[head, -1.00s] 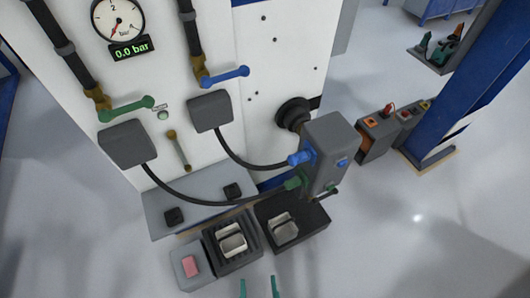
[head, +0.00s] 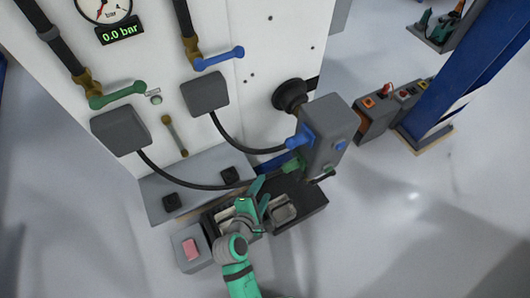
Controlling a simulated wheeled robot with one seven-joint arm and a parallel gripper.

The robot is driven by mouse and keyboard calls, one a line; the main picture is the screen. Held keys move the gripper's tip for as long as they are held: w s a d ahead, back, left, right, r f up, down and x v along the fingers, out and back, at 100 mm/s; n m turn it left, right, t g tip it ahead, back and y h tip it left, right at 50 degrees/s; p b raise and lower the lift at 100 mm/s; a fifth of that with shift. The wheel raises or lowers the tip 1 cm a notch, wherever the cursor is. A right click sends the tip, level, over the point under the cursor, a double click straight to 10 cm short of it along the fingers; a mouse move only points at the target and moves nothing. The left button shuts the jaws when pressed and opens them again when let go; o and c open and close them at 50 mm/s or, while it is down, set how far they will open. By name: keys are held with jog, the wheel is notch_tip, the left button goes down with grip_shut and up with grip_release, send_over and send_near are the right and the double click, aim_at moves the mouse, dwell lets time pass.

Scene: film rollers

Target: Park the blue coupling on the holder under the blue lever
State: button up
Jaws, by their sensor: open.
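The blue coupling (head: 298,138) is on the left face of a grey block (head: 326,135), with a black hose running from it to a grey box (head: 205,93) on the white panel. The blue lever (head: 220,58) is above that box.
A green coupling (head: 293,166) with its own hose is just below the blue one. Dark trays (head: 307,207) and a box with a pink pad (head: 191,249) are low in front.

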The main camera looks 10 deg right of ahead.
jog(key=w+d+r+n+g+h, duration=0.1)
jog(key=w+d+r+n+h, duration=0.15)
jog(key=w+r, duration=0.4)
jog(key=g+h, duration=0.3)
jog(key=h, duration=0.1)
send_near(286, 145)
jog(key=shift+m+y, duration=0.25)
jog(key=x, duration=1.1)
jog(key=shift+w+d, duration=0.1)
jog(key=shift+d, duration=0.3)
jog(key=shift+r, duration=0.1)
jog(key=c, duration=1.2)
jog(key=shift+a, duration=0.2)
jog(key=shift+c, duration=0.2)
jog(key=shift+s+a, duration=0.25)
jog(key=shift+a, duration=0.3)
jog(key=shift+s+a, duration=0.3)
jog(key=shift+a, duration=0.55)
jog(key=shift+s+a, duration=0.3)
jog(key=shift+a, duration=0.5)
